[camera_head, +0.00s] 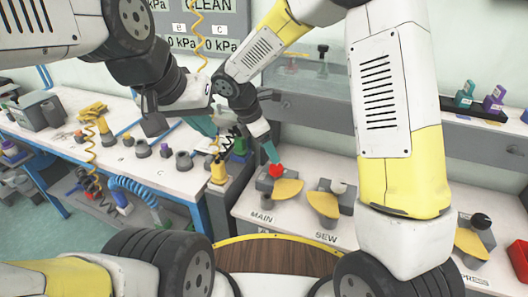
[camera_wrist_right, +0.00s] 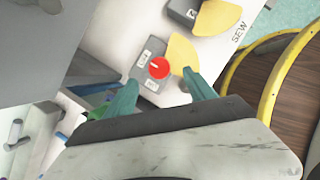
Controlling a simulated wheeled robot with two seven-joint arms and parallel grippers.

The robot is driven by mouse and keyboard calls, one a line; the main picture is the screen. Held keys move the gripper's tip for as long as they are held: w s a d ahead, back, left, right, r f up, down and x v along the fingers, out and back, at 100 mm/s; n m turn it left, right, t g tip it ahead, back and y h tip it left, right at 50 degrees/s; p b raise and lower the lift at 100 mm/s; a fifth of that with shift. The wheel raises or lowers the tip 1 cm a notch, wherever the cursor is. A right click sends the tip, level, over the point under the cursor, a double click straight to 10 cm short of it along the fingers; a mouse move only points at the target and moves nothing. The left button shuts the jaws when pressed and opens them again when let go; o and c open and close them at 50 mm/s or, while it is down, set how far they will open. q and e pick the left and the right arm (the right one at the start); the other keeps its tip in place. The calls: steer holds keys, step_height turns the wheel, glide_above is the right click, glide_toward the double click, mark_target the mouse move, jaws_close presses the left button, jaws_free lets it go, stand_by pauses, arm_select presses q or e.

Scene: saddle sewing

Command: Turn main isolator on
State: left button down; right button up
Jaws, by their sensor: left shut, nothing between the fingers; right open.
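The main isolator is a grey box with a red knob (camera_head: 276,171) and a yellow flap (camera_head: 287,190), above the label MAIN. In the right wrist view the red knob (camera_wrist_right: 159,67) carries a pale mark; two small white labels beside it are too small to read. My right gripper (camera_wrist_right: 160,95) is open, with its teal fingers either side of the knob's line and apart from each other. In the head view one right finger reaches down close to the knob; whether it touches is unclear. My left gripper (camera_head: 204,127) is shut and empty, left of the isolator over the workbench.
The SEW switch (camera_head: 326,199) with its yellow flap stands just right of the main isolator. The PRESS switch (camera_head: 472,238) is farther right. A workbench (camera_head: 105,165) with small tools and coiled hoses lies left.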

mark_target(276, 167)
steer(key=x, duration=0.8)
steer(key=shift+a+f, duration=0.15)
steer(key=shift+a, duration=0.15)
jaws_close()
